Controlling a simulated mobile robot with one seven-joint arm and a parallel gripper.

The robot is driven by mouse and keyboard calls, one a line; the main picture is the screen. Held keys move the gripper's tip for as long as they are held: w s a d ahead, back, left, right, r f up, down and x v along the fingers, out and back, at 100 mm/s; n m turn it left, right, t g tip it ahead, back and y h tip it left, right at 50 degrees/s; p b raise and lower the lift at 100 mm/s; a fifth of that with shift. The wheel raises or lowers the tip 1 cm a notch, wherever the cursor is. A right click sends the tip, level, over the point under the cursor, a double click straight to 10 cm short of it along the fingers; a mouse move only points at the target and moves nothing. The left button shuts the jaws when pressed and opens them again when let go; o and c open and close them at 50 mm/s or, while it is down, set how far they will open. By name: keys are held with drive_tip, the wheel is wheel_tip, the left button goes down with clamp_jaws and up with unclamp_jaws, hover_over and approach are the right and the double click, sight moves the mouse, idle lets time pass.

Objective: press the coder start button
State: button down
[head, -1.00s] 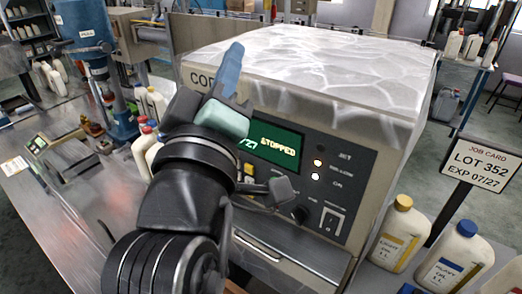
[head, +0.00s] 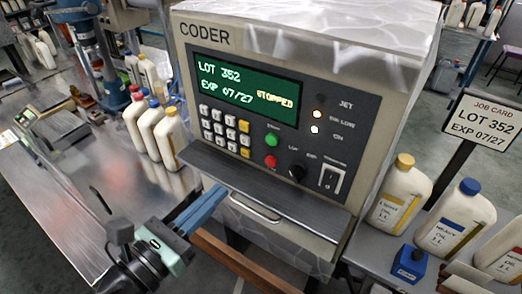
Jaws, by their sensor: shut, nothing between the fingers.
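The coder (head: 335,72) is a grey box with a sloping front panel. Its green screen (head: 245,88) reads LOT 352, EXP 07/27 and STOPPED. Right of the keypad (head: 225,131) are a green button (head: 272,140), labelled in text too small to read surely, and a red button (head: 270,161) below it. My gripper (head: 218,193) has blue fingers that are shut and empty. It is low and left of both buttons, in front of the ledge under the panel, apart from the buttons. Nothing hides the panel.
A job card (head: 482,118) on a post at the right reads LOT 352, EXP 07/27. White oil bottles (head: 399,192) and a small blue box (head: 410,263) stand at the right. More bottles (head: 157,134) stand left of the coder. A wooden bar (head: 235,262) lies below the ledge.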

drive_tip(key=p, duration=0.3)
approach(270, 141)
drive_tip(key=x, duration=0.7)
